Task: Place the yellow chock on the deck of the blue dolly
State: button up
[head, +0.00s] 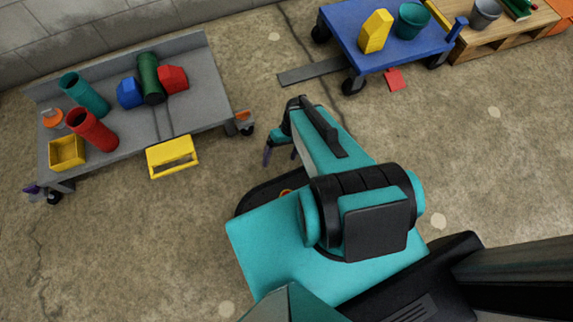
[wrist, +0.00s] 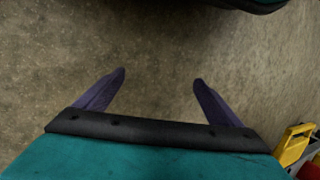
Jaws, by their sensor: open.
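The yellow chock (head: 375,32), a faceted wedge-like block, stands on the deck of the blue dolly (head: 345,18) at the top of the head view. A teal bucket (head: 411,21) stands to its right on the same deck. My gripper (head: 281,155) is over bare floor, left of and nearer than the dolly, well apart from the chock. In the wrist view my gripper (wrist: 159,82) shows two purple fingers spread apart with nothing between them.
A wooden pallet (head: 505,35) adjoins the dolly. A grey strip (head: 310,72) and red piece (head: 394,79) lie on the floor.

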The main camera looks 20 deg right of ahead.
jog(key=s+g+h, duration=0.1)
jog(key=s, duration=0.1)
jog(key=s+a+h, duration=0.1)
jog(key=s, duration=0.2)
jog(key=s+a+f+g+h, duration=0.1)
jog(key=s, duration=0.2)
jog(key=shift+s+f+g, duration=0.1)
jog(key=shift+s+g, duration=0.1)
jog(key=shift+g, duration=0.1)
jog(key=shift+s+d+h, duration=0.1)
jog(key=shift+s+h, duration=0.35)
jog(key=shift+h, duration=0.05)
